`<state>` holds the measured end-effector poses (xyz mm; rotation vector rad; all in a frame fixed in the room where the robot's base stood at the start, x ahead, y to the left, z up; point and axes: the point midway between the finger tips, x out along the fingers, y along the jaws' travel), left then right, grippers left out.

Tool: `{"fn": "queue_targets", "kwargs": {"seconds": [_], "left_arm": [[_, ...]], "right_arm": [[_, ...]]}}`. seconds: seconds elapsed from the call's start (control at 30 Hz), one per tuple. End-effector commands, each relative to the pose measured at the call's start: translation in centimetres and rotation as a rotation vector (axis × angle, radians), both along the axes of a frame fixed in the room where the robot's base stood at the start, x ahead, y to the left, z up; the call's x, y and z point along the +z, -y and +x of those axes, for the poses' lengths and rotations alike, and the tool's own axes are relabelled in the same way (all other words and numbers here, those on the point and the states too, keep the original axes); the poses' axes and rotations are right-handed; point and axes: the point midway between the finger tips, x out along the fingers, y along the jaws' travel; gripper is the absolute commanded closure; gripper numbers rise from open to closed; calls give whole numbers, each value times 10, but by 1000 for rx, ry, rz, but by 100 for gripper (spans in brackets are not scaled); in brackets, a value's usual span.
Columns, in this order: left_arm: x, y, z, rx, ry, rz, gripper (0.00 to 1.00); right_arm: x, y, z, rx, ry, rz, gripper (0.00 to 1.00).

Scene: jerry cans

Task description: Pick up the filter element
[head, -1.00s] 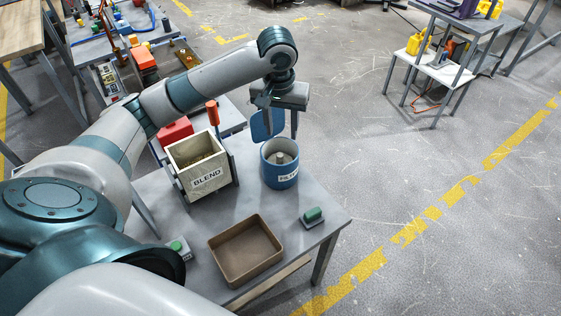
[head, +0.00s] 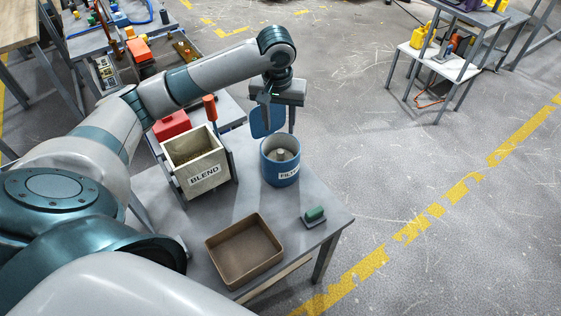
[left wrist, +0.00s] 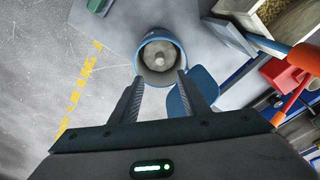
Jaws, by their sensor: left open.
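The filter element (head: 281,155) is a small pale piece inside a blue cylindrical housing labelled FILTER (head: 279,172); only its top shows. In the left wrist view the filter element (left wrist: 159,58) sits in the middle of the round housing (left wrist: 163,77), beyond the fingertips. My left gripper (head: 277,132) is open, points down and hangs above the back of the housing. In the left wrist view its two fingers (left wrist: 158,85) are apart with nothing between them. The blue lid (head: 267,120) stands raised behind the housing. My right gripper is not in view.
A box labelled BLEND (head: 196,166) stands left of the housing on the grey table (head: 325,218). An empty brown tray (head: 244,252) lies in front. A red lever (head: 210,108) rises behind the box.

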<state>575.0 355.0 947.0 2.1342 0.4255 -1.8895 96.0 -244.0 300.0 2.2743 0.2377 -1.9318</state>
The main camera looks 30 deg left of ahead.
Motion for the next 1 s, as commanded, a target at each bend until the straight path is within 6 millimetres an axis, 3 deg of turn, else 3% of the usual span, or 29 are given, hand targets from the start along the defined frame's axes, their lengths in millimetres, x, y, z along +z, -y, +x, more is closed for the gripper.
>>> {"fn": "queue_targets", "kwargs": {"seconds": [0.3,0.5,1.0], "left_arm": [[-57,-2,5,1,-5,0,58],[-81,-4,8,0,-2,0,58],[-89,-4,10,0,-1,1,58]], "right_arm": [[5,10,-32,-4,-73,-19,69],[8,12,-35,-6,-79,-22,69],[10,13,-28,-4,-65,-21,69]]}}
